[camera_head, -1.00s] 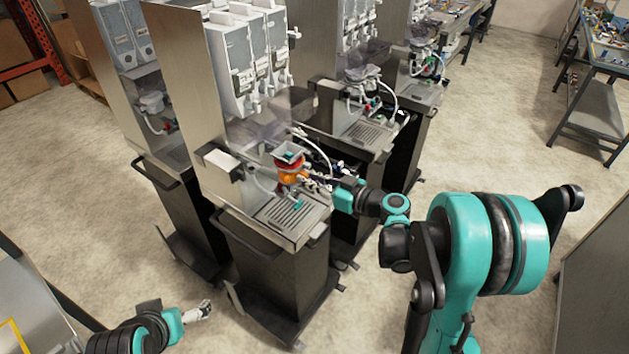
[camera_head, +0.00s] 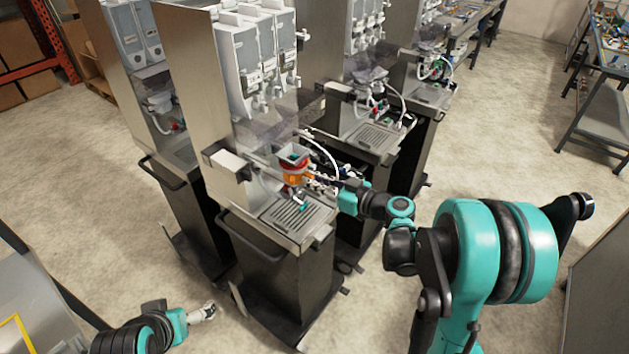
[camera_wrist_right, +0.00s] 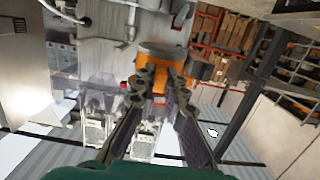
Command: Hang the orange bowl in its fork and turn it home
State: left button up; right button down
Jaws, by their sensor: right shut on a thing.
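The orange bowl (camera_head: 296,179) is at the front of the nearest dispenser, above its drip tray (camera_head: 290,212) and under a small grey hopper (camera_head: 292,155). My right gripper (camera_head: 322,184) reaches it from the right and is shut on it. In the right wrist view the orange bowl (camera_wrist_right: 162,50) lies at the fingertips of my right gripper (camera_wrist_right: 160,82). The fork is hidden behind the bowl and fingers, and I cannot tell how the bowl sits in it. My left gripper (camera_head: 207,311) is low at the bottom left, far from the bowl; its jaws are too small to read.
Clear and white hoses (camera_head: 322,148) run close beside the bowl. More dispensers (camera_head: 375,110) stand behind and to the left of the nearest one. A workbench (camera_head: 603,110) stands at the far right. The floor between is free.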

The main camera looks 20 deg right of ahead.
aim_at(302, 174)
jog(key=shift+r+x, duration=0.1)
jog(key=shift+x, duration=0.85)
jog(key=shift+r+x, duration=0.15)
jog(key=shift+x, duration=0.8)
jog(key=shift+w+a, duration=0.1)
jog(key=shift+b+x, duration=0.4)
jog(key=shift+x, duration=1)
jog(key=shift+r, duration=0.15)
jog(key=shift+w+a, duration=0.1)
jog(key=shift+w, duration=0.05)
jog(key=shift+x, duration=1.35)
jog(key=shift+r, duration=0.25)
jog(key=shift+b, duration=0.4)
jog(key=shift+f, duration=0.15)
